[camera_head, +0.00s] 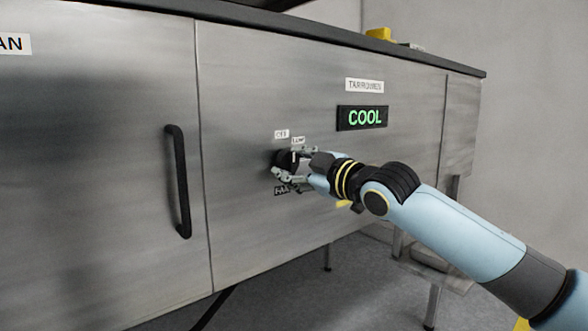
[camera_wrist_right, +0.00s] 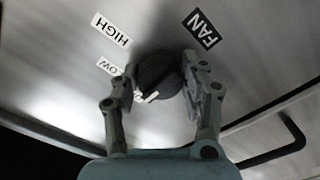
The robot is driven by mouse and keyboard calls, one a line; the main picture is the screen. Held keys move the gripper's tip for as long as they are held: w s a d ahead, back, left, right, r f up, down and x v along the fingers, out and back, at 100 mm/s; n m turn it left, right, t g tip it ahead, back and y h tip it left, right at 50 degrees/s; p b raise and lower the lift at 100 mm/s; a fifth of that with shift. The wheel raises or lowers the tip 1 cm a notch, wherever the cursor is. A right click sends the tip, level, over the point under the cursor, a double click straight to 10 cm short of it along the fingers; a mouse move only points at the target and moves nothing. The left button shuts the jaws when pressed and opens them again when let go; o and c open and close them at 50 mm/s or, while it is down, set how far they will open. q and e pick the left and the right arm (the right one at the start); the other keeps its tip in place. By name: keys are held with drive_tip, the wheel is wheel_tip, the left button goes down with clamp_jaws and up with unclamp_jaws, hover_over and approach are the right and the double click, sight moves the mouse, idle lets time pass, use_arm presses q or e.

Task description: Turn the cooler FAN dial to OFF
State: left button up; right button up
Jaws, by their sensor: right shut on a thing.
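The FAN dial is a dark round knob (camera_wrist_right: 158,72) on the steel front panel, with a white mark showing on its lower edge in the wrist view. My right gripper (camera_wrist_right: 160,92) is shut on the dial, one finger on each side. In the head view the gripper (camera_head: 285,168) covers most of the dial (camera_head: 282,157). An OFF label (camera_head: 281,133) and a LOW label (camera_head: 298,140) sit above the dial there. The wrist view shows the HIGH label (camera_wrist_right: 111,29) and the black FAN label (camera_wrist_right: 202,28); OFF is not visible there. My left gripper is out of view.
A lit COOL display (camera_head: 362,118) is on the panel right of the dial, under a white name label (camera_head: 364,85). A black door handle (camera_head: 178,182) stands out to the left. A dark counter edge (camera_head: 330,48) runs above. Space before the panel is clear.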

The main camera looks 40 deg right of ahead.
drive_tip(key=shift+f, duration=0.1)
idle(0.3)
drive_tip(key=o, duration=1.2)
drive_tip(key=shift+s+d, duration=0.15)
drive_tip(key=shift+s, duration=1.75)
drive_tip(key=shift+s+d, duration=0.15)
drive_tip(key=shift+s, duration=1.75)
